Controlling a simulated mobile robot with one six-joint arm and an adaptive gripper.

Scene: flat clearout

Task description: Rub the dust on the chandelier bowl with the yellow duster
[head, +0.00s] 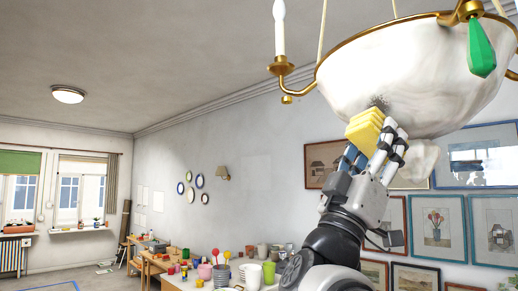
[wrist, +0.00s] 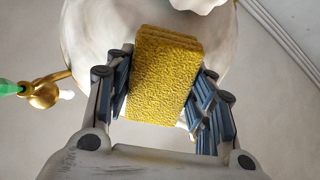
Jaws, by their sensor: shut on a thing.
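The chandelier bowl (head: 400,75) is white marbled with a gold rim and hangs at the upper right of the head view. It fills the background of the wrist view (wrist: 90,35). A dark dust patch (head: 379,101) shows on its lower left side. My gripper (head: 377,147) is below the bowl, shut on the yellow duster (head: 366,128). The duster is a ribbed yellow block between the fingers in the wrist view (wrist: 162,75). Its top is at the lower edge of the dust patch. I cannot tell whether it touches the bowl. The dust is hidden in the wrist view.
A gold arm with a white candle (head: 280,30) sticks out left of the bowl. A green pendant (head: 481,48) hangs at the right. Framed pictures (head: 437,226) cover the wall behind. A table with cups and pots (head: 222,275) stands below. Open air lies left of my gripper.

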